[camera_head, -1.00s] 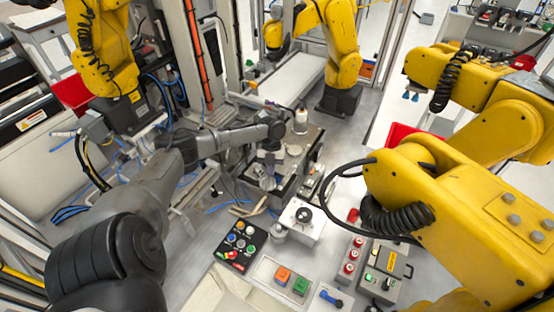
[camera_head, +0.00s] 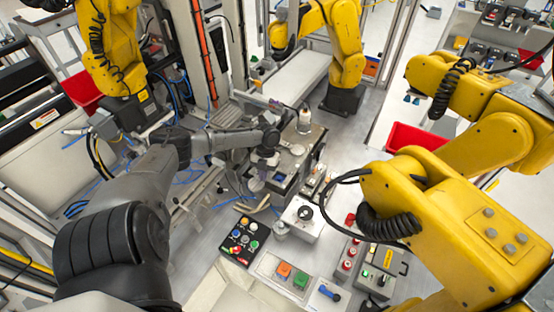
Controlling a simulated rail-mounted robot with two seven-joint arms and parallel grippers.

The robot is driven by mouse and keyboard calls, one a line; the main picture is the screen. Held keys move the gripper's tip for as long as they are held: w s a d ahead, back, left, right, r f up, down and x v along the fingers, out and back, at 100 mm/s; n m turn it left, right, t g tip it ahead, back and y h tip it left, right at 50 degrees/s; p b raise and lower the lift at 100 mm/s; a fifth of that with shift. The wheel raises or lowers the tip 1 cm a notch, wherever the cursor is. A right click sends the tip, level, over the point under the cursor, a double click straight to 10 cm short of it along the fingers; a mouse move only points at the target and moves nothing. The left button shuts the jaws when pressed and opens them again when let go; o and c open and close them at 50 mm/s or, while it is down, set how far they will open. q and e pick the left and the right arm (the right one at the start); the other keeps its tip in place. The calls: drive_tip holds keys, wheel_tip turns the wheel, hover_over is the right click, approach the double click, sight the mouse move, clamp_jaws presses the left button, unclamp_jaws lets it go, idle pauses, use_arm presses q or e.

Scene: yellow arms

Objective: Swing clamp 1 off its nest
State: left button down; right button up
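My grey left arm comes in from the left, and its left gripper (camera_head: 264,161) points down over the near-left part of the fixture block (camera_head: 307,155). Small pale round pieces and clamp-like parts lie around the gripper on that block. I cannot tell which of them is clamp 1, whether it sits on its nest, or whether the gripper touches it. The fingertips are small and mixed with the parts behind them, so their opening is unclear. A bottle-shaped pale piece (camera_head: 304,122) stands upright at the block's far side. My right gripper is not in view.
Button panels (camera_head: 243,240) and a red-button box (camera_head: 347,258) lie nearer. A large yellow arm (camera_head: 440,210) fills the right; other yellow arms stand behind. Blue cables run at left.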

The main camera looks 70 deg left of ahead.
use_arm(q)
drive_tip(key=shift+s+p, duration=0.3)
drive_tip(key=shift+s, duration=0.15)
drive_tip(key=shift+s+a+f+p, duration=0.1)
drive_tip(key=shift+s+p, duration=0.2)
drive_tip(key=shift+s, duration=0.15)
idle(0.5)
drive_tip(key=shift+s, duration=0.15)
idle(0.4)
drive_tip(key=shift+a, duration=0.1)
idle(0.7)
drive_tip(key=shift+s, duration=0.1)
idle(0.8)
drive_tip(key=shift+f, duration=0.1)
drive_tip(key=shift+w, duration=0.4)
drive_tip(key=w+b, duration=0.2)
drive_tip(key=w, duration=0.1)
drive_tip(key=w+r+b, duration=0.1)
drive_tip(key=w+r, duration=0.2)
drive_tip(key=r, duration=0.7)
drive_tip(key=shift+w, duration=0.4)
